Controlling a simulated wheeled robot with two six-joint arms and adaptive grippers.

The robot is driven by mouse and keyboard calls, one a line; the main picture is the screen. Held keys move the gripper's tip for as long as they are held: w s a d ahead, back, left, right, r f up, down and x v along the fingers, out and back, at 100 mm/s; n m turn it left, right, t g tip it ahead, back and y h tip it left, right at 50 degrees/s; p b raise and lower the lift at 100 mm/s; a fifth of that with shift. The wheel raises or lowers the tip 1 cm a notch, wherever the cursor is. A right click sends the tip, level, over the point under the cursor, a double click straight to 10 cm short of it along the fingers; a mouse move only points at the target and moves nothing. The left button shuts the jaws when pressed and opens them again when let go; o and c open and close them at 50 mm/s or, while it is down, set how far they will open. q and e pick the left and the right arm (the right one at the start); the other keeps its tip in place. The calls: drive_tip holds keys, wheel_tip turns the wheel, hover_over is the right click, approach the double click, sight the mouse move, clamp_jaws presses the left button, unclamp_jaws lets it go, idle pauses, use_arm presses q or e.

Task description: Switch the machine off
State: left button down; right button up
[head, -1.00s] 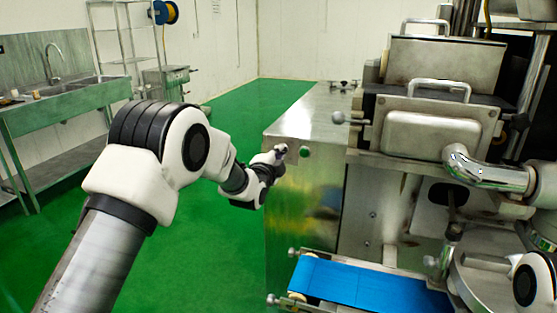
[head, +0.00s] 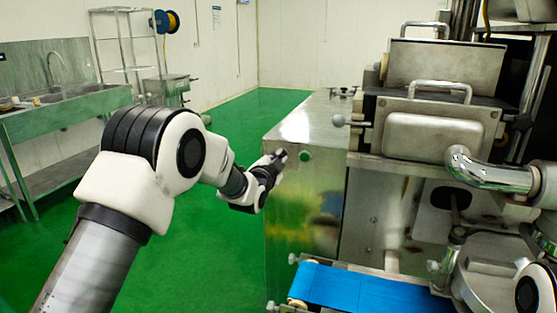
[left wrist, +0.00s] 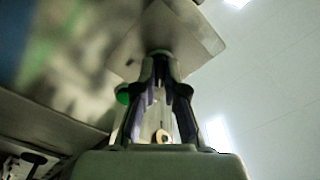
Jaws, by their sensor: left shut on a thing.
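The machine (head: 310,195) is a large metal cabinet in the right half of the head view. A round green button (head: 305,155) sits on its front panel near the top edge; it also shows in the left wrist view (left wrist: 123,95). My left gripper (head: 279,156) is at the panel's upper left, just left of the green button. In the left wrist view its fingertips (left wrist: 160,58) come together against the panel, shut on a small control, apparently the switch, which they hide almost completely. My right gripper is out of view.
A blue conveyor belt (head: 365,292) sticks out low at the machine's front. A polished pipe (head: 480,170) and a hopper with handles (head: 440,130) are at the right. A sink bench (head: 70,112) stands at the far left. The green floor (head: 225,235) between is clear.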

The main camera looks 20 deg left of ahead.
use_arm(q)
drive_tip(key=c, duration=1.2)
unclamp_jaws()
drive_tip(key=shift+c, duration=0.2)
drive_tip(key=s, duration=1.2)
drive_tip(key=shift+a, duration=0.25)
drive_tip(key=shift+f, duration=0.15)
